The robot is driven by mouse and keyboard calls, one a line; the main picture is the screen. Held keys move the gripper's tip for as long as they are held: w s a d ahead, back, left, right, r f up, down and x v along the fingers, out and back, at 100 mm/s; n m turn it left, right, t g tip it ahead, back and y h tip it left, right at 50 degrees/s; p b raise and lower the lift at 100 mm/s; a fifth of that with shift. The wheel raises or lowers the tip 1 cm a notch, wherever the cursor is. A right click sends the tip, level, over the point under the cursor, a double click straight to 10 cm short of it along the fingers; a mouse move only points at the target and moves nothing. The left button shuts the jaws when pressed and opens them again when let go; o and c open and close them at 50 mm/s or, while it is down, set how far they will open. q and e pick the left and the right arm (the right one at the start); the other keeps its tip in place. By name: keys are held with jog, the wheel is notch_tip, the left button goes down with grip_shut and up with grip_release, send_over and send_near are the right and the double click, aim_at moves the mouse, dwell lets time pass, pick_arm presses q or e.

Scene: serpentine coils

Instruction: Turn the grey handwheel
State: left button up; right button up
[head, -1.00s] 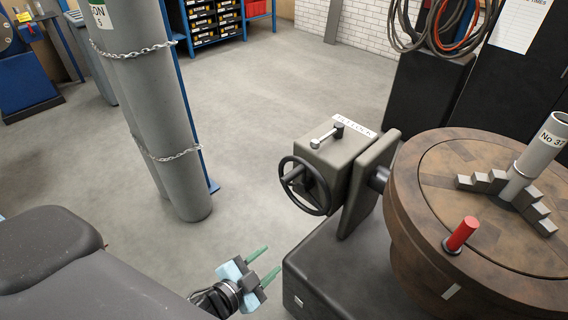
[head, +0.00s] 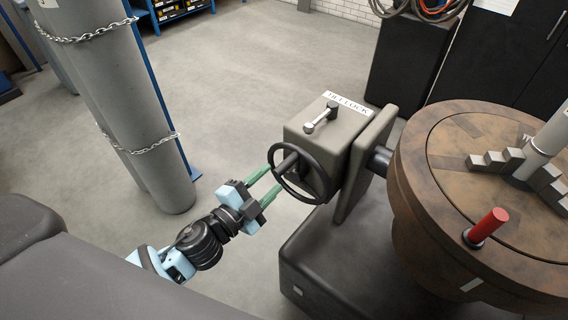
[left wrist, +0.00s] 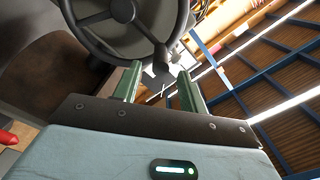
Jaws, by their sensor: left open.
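The dark grey handwheel (head: 302,173) is on the near-left face of a grey gearbox (head: 325,145) labelled as a tilt lock. In the left wrist view the handwheel (left wrist: 124,12) fills the top, with its spokes and hub showing. My left gripper (head: 268,187) has two green fingers, open, pointing at the wheel's left rim. In the left wrist view its fingers (left wrist: 158,88) stand apart with the lower rim near their tips. I cannot tell whether they touch the rim. My right gripper is not in view.
A small lever (head: 321,118) sits on top of the gearbox. A round brown table (head: 440,130) with a red peg (head: 487,226) and stepped jaws is at the right. Chained grey cylinders (head: 125,110) stand at the left. The floor (head: 235,85) between is clear.

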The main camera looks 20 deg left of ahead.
aim_at(285, 166)
pick_arm(q)
jog(key=x, duration=0.6)
jog(key=shift+w+p, duration=0.3)
grip_shut()
